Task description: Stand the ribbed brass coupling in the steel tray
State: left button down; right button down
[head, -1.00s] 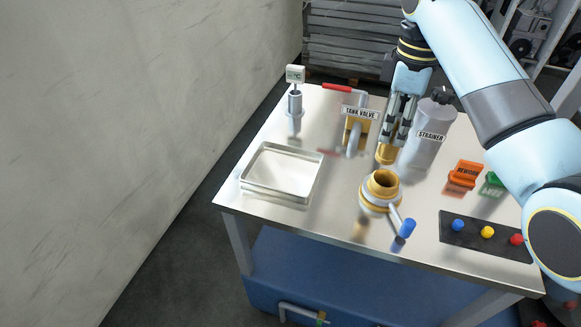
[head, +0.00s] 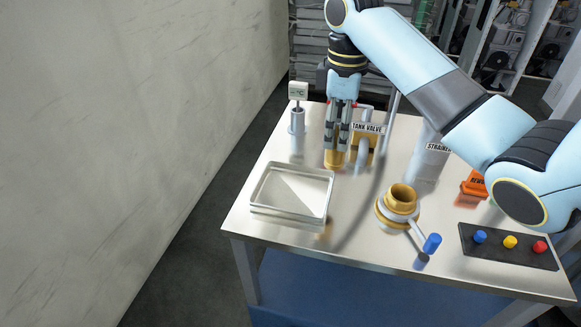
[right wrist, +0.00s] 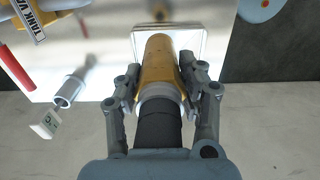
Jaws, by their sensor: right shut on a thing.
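The brass coupling (head: 335,159) is in my right gripper (head: 337,140), which is shut on it and points down. In the head view only its lower end shows below the fingers, just behind the tray's back right corner. In the right wrist view the brass coupling (right wrist: 160,65) lies between the two fingers of the right gripper (right wrist: 162,88); any ribs are too small to tell. The steel tray (head: 290,218) is empty, at the left of the table. It also shows in the right wrist view (right wrist: 196,38), beyond the coupling. My left gripper is not in view.
A gauge post (head: 297,118) stands behind the tray. The tank valve (head: 366,140) is close right of the gripper, with the strainer (head: 432,155) further right. A brass-collared fitting with a blue-tipped lever (head: 402,198) stands right of the tray. A button panel (head: 508,246) is front right.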

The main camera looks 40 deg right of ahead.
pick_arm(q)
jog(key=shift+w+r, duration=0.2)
pick_arm(e)
jog(key=shift+w+a+f, duration=0.7)
jog(key=shift+w+f, duration=0.5)
jog(key=shift+f, duration=0.25)
jog(key=shift+w+a+f, duration=0.7)
jog(key=shift+w+f, duration=0.55)
jog(key=shift+f, duration=0.25)
jog(key=shift+w+a+f, duration=0.7)
jog(key=shift+w+f, duration=0.5)
jog(key=shift+f, duration=0.25)
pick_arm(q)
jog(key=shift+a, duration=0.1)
pick_arm(e)
jog(key=shift+f, duration=0.1)
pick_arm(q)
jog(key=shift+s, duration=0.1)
pick_arm(e)
jog(key=c, duration=0.8)
grip_release()
jog(key=shift+s, duration=0.1)
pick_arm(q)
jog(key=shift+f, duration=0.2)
pick_arm(e)
notch_tip(320, 180, up, 12)
